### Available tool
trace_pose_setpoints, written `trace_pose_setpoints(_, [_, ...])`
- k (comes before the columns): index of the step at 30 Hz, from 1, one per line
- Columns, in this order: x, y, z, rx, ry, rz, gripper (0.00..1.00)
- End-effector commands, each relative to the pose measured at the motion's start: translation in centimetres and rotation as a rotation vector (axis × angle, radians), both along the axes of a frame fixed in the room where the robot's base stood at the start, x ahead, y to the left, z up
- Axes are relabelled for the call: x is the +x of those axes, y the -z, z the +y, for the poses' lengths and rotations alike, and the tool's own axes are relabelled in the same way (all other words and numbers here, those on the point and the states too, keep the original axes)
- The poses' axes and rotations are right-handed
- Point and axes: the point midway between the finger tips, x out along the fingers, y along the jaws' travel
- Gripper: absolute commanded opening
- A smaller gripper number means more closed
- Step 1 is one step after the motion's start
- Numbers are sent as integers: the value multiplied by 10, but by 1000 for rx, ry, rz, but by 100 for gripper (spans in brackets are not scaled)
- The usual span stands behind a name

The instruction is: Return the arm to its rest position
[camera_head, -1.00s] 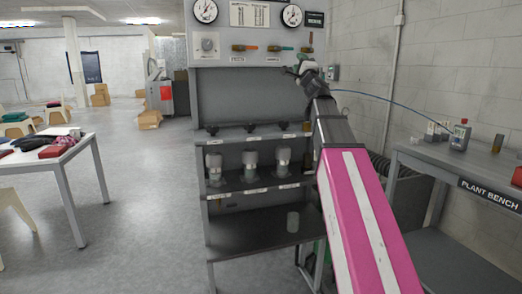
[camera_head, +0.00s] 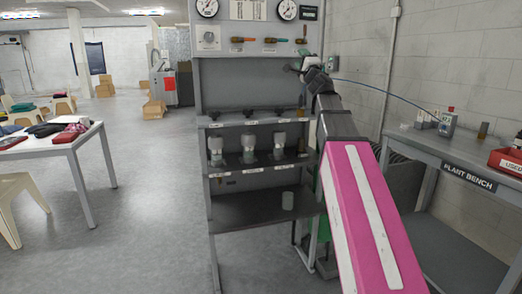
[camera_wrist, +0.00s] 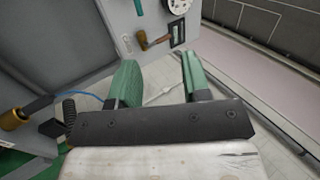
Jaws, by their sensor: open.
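My gripper (camera_head: 306,67) is at the end of my raised pink and white arm, in front of the right side of the grey panel rack (camera_head: 250,85) in the head view. In the wrist view, my gripper (camera_wrist: 160,80) shows two green fingers standing apart with nothing between them. Beyond the fingers are a wall panel with a wooden-handled valve (camera_wrist: 152,41) and part of a gauge (camera_wrist: 177,5). The gripper is small in the head view, and the arm hides part of the rack's right side.
A plant bench (camera_head: 468,172) stands close on the right, with a small meter (camera_head: 446,124) and a red bin (camera_head: 508,160). A blue cable (camera_head: 385,92) arcs from near the gripper toward the meter. A white table (camera_head: 40,148) stands left. Open floor (camera_head: 150,220) lies between table and rack.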

Motion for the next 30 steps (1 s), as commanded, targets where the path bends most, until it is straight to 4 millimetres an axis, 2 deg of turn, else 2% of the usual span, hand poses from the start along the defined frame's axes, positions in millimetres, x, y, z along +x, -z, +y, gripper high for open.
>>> trace_pose_setpoints(8, [5, 47, 13, -122, -14, 33, 44])
trace_pose_setpoints(14, [8, 104, 28, -263, -39, 82, 44])
trace_pose_setpoints(17, [8, 148, 38, -369, -64, 125, 44])
trace_pose_setpoints(23, [-1, 260, 58, -620, -146, 254, 44])
trace_pose_setpoints(30, [-31, 397, 68, -913, -273, 454, 44])
